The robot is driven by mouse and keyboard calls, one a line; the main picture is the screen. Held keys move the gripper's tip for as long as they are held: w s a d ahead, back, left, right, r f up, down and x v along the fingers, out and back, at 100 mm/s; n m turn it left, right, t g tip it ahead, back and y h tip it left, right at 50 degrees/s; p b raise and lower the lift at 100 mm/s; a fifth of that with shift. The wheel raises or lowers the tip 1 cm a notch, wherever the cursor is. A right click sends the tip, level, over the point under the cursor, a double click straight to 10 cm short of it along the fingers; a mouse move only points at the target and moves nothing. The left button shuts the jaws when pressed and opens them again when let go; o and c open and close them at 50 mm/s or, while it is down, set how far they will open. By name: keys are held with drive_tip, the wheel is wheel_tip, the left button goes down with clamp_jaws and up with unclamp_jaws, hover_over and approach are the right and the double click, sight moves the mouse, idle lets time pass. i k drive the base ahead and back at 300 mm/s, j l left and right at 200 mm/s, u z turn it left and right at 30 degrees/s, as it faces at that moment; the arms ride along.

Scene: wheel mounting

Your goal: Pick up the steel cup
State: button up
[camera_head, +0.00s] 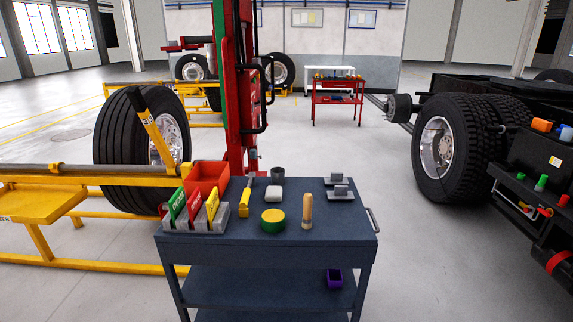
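A small dark grey cup (278,174), which looks like the steel cup, stands upright near the back edge of the blue-grey cart top (330,226).
A red bin (207,178) and a rack of coloured cards (195,212) fill the cart's left side. A yellow-green round tin (273,220) and a wooden-handled tool (307,211) stand in front. Grey metal pieces (340,190) lie right. A red post (240,100) rises behind.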

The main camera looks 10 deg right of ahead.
sight(278, 177)
drive_tip(key=i+l+u, duration=0.15)
drive_tip(key=i+u, duration=0.2)
drive_tip(key=i, duration=1.1)
drive_tip(key=i+j+z, duration=0.5)
drive_tip(key=i+j, duration=0.4)
drive_tip(key=i+u, duration=0.15)
